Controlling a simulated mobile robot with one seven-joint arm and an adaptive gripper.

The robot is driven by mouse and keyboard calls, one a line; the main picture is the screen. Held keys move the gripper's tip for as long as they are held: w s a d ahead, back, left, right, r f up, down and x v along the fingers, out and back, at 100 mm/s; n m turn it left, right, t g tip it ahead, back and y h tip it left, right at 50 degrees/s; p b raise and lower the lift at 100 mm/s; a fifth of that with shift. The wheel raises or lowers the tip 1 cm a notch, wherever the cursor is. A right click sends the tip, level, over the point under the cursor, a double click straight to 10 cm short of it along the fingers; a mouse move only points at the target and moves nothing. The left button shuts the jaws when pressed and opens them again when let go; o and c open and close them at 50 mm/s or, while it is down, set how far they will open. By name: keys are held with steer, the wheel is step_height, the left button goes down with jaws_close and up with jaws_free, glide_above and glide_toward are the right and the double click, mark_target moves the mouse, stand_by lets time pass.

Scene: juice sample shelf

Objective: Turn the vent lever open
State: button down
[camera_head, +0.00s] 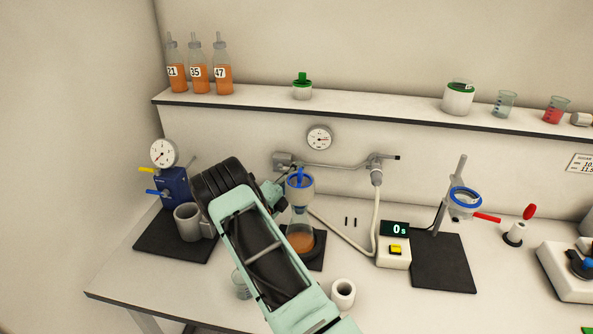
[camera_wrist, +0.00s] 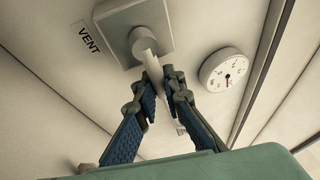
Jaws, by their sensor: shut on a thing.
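The vent lever (camera_wrist: 152,62) is a pale handle on a round hub, mounted on a square plate (camera_wrist: 128,18) on the wall. A label reading VENT (camera_wrist: 88,38) is beside the plate. In the wrist view the lever hangs away from its hub, down between my fingers. My gripper (camera_wrist: 162,78) is shut on the lever, with one blue-padded finger on each side of it. In the head view the grey vent fitting (camera_head: 284,159) shows on the wall behind the blue-topped funnel; my arm and the funnel partly cover the area around my gripper, and the grip itself is not clear there.
A flask (camera_head: 301,240) with orange liquid stands under the funnel (camera_head: 300,188), close to my arm. A wall gauge (camera_head: 319,138) is just above. A pump (camera_head: 174,188) and a grey mug (camera_head: 187,220) are at left, a timer (camera_head: 395,248) at right. The shelf (camera_head: 380,110) runs above.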

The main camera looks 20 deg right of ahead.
stand_by(0.3)
steer(key=shift+a+r+n+t+b, duration=0.1)
steer(key=shift+r+n+t+b, duration=0.25)
steer(key=shift+n+t+b, duration=0.55)
steer(key=n, duration=0.1)
steer(key=r+n, duration=0.1)
steer(key=n, duration=0.1)
steer(key=shift+w+a+t+b, duration=0.1)
steer(key=shift+a+t+b, duration=0.05)
steer(key=shift+t+b, duration=0.15)
steer(key=shift+w+a+r+n+t+y, duration=0.15)
steer(key=shift+r+n+t+y, duration=0.3)
steer(key=shift+n, duration=0.7)
steer(key=shift+w+a+r+n+t, duration=0.2)
steer(key=shift+n+t, duration=0.5)
steer(key=shift+n, duration=0.5)
steer(key=shift+a+r+n+t+y, duration=0.1)
steer(key=shift+r+n+t+y, duration=0.3)
steer(key=shift+n, duration=0.75)
steer(key=shift+h, duration=0.25)
steer(key=c, duration=2)
jaws_free()
steer(key=shift+r, duration=0.1)
